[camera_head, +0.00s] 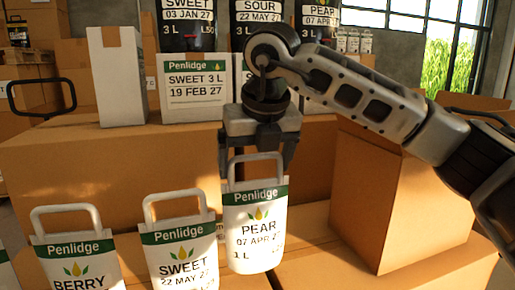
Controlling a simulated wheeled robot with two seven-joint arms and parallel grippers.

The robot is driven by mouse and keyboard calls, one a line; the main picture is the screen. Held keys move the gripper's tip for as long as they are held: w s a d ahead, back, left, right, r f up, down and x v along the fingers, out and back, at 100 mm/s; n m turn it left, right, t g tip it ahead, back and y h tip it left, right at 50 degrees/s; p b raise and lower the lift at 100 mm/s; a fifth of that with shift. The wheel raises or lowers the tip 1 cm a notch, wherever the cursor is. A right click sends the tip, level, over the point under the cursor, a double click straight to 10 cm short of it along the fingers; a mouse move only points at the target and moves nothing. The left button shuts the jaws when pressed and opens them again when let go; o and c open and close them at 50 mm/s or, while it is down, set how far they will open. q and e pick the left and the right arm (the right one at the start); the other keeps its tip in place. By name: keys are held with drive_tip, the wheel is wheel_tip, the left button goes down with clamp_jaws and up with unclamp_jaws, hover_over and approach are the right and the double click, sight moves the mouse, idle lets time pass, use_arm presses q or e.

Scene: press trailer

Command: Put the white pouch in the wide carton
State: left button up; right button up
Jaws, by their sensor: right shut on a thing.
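A white pouch (255,240) with a green Penlidge band and the words PEAR, 1 L hangs upright by its loop handle below my right gripper (257,165). The gripper points down and is shut on the handle, with a finger at each side of it. Two similar white pouches, SWEET (182,262) and BERRY (75,272), stand to its left. A wide brown carton (95,175) lies behind the pouches. I cannot tell whether this is the task's wide carton, or whether the held pouch touches anything below. My left gripper is out of view.
A tall brown carton (375,205) stands close to the right of the held pouch, under my right arm. White boxes (195,88) and a plain white carton (122,85) stand on the wide carton, with dark 3 L containers (187,28) behind. More cartons (470,101) are at the right.

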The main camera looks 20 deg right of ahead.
sight(255, 181)
drive_tip(key=shift+w+f, duration=0.25)
drive_tip(key=shift+w, duration=0.1)
drive_tip(key=shift+w+f+p, duration=0.1)
drive_tip(key=shift+f+p, duration=0.2)
drive_tip(key=shift+f, duration=1.4)
drive_tip(key=o, duration=1.7)
drive_tip(key=shift+d+f, duration=0.1)
drive_tip(key=shift+f, duration=0.1)
drive_tip(key=shift+o, duration=0.3)
drive_tip(key=shift+r, duration=0.1)
